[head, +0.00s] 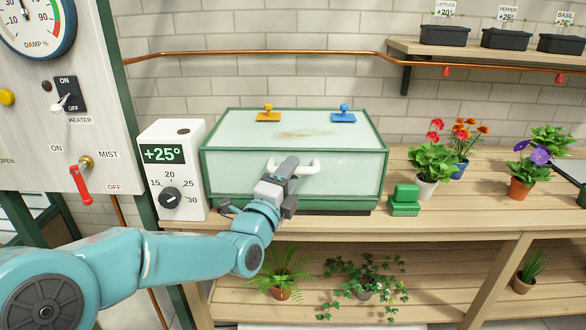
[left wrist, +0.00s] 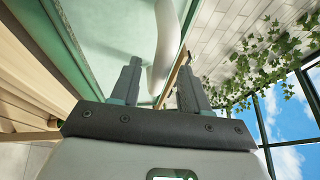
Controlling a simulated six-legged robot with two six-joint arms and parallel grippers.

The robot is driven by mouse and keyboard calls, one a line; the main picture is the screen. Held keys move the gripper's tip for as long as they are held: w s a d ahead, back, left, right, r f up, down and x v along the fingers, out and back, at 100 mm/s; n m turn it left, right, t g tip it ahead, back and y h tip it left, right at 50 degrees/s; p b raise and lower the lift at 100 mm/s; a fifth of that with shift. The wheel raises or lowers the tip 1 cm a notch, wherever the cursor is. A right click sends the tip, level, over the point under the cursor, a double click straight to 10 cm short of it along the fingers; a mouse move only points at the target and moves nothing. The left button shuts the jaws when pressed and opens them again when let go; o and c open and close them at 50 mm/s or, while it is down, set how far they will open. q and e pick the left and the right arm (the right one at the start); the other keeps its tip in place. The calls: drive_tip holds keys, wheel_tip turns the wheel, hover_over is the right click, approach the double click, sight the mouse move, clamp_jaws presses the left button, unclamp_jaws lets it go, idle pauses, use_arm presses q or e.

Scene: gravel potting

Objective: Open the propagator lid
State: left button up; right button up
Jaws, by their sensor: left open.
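The propagator (head: 225,170) is a green-framed box with pale, cloudy panes, standing on the wooden bench. Its lid (head: 350,122) lies flat and shut on top. A white bar handle (head: 310,167) is on the front. My left gripper (head: 287,168) is at the handle and hides its middle. In the left wrist view, my left gripper (left wrist: 158,82) has its fingers apart, with the white handle (left wrist: 166,45) running between them. I cannot tell whether a finger touches it. My right gripper is not in view.
The dial box (head: 178,170) reading +25° stands close on the left. A green block (head: 405,200) and potted flowers (head: 433,160) are on the right. A copper pipe (head: 300,53) crosses the wall above.

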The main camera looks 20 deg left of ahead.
use_arm(q)
drive_tip(key=shift+x, duration=0.95)
clamp_jaws()
